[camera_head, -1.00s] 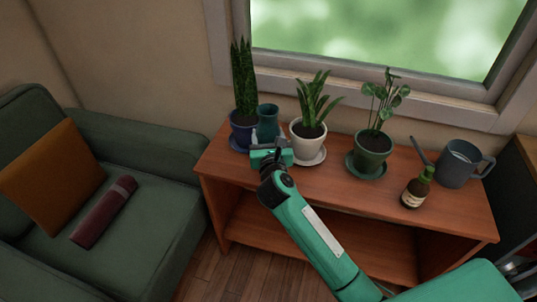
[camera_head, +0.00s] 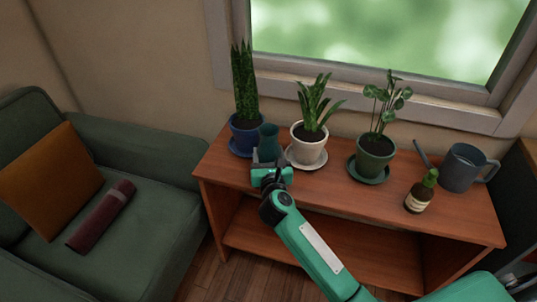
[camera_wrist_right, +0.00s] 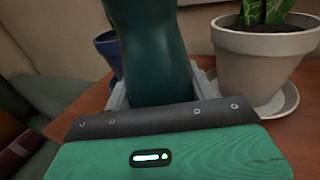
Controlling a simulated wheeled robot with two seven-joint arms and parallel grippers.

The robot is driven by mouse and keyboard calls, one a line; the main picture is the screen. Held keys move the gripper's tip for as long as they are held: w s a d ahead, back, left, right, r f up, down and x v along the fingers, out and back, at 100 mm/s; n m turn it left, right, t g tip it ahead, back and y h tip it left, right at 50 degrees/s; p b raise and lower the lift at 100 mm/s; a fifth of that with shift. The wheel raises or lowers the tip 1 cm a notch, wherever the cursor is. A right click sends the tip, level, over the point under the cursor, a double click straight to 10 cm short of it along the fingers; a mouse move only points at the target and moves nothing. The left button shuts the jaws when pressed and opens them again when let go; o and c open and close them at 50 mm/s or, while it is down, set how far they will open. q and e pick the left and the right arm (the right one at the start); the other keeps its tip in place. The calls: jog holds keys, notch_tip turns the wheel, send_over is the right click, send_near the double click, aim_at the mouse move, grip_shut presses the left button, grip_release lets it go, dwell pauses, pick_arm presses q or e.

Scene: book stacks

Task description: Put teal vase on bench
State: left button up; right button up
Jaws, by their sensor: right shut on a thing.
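The teal vase (camera_head: 268,141) is upright over the left part of the wooden bench top (camera_head: 225,172), between the blue pot and the white pot. My right gripper (camera_head: 268,162) is shut on its lower part. In the right wrist view the vase (camera_wrist_right: 150,50) stands between the two grey fingers of the gripper (camera_wrist_right: 160,88). The vase's base is hidden by the gripper, so I cannot tell whether it touches the bench. My left gripper is not in view.
A blue pot with a tall plant (camera_head: 245,134), a white pot (camera_head: 307,147) and a green pot (camera_head: 374,156) stand on saucers close by.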

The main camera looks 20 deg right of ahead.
jog(key=o, duration=1.3)
